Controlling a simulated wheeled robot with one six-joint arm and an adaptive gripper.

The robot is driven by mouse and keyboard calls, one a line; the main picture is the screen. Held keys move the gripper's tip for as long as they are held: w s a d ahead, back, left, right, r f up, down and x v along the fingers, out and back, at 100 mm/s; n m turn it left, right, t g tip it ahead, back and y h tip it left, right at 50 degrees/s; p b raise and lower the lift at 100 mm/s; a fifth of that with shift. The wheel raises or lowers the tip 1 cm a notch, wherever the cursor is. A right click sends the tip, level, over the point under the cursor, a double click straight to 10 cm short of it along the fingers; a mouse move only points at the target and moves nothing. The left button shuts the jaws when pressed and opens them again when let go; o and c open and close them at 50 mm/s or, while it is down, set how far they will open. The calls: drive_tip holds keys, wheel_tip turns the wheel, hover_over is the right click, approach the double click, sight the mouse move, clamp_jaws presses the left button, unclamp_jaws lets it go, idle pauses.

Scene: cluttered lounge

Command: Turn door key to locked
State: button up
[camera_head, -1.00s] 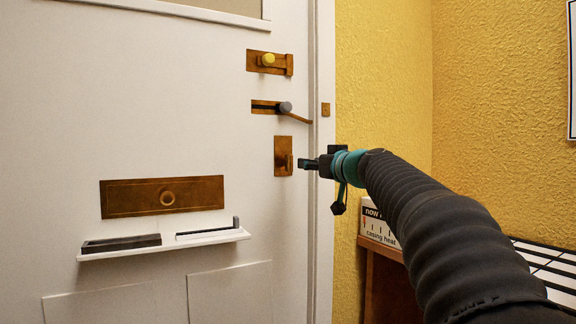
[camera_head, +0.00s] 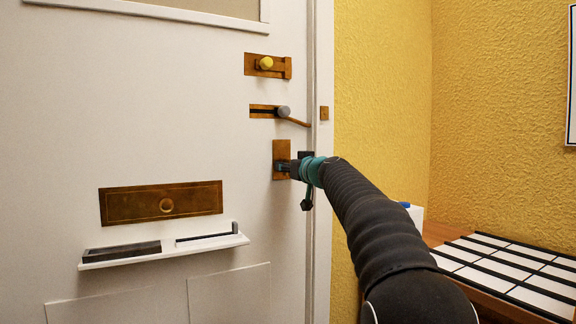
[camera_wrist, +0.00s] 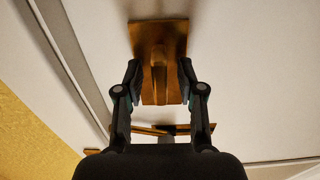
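The brass lock plate (camera_head: 278,149) is on the white door near its right edge, partly covered by my gripper. In the wrist view the plate (camera_wrist: 172,35) shows the brass key (camera_wrist: 158,75) standing out from its middle. My gripper (camera_head: 285,167) is at the plate in the head view. In the wrist view my gripper (camera_wrist: 160,77) is open, with one finger on each side of the key and a gap visible to each side. In the head view the key is hidden by the gripper.
Lower left are a brass letter plate (camera_head: 160,203) and a small white shelf (camera_head: 165,256) holding dark items. A table with a white-tiled top (camera_head: 512,268) stands right, by the yellow wall (camera_head: 380,90).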

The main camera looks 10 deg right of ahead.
drive_tip(key=shift+c, duration=0.2)
clamp_jaws()
drive_tip(key=m+b, duration=0.1)
drive_tip(key=m, duration=0.2)
drive_tip(key=shift+d+f+m, duration=0.1)
drive_tip(key=shift+m, duration=0.3)
drive_tip(key=m, duration=0.5)
drive_tip(key=shift+d+m, duration=0.1)
drive_tip(key=shift+m, duration=0.2)
drive_tip(key=m, duration=0.4)
drive_tip(key=shift+w, duration=0.1)
drive_tip(key=shift+f+m+p, duration=0.1)
drive_tip(key=shift+m+p, duration=0.45)
drive_tip(key=shift+m, duration=1.55)
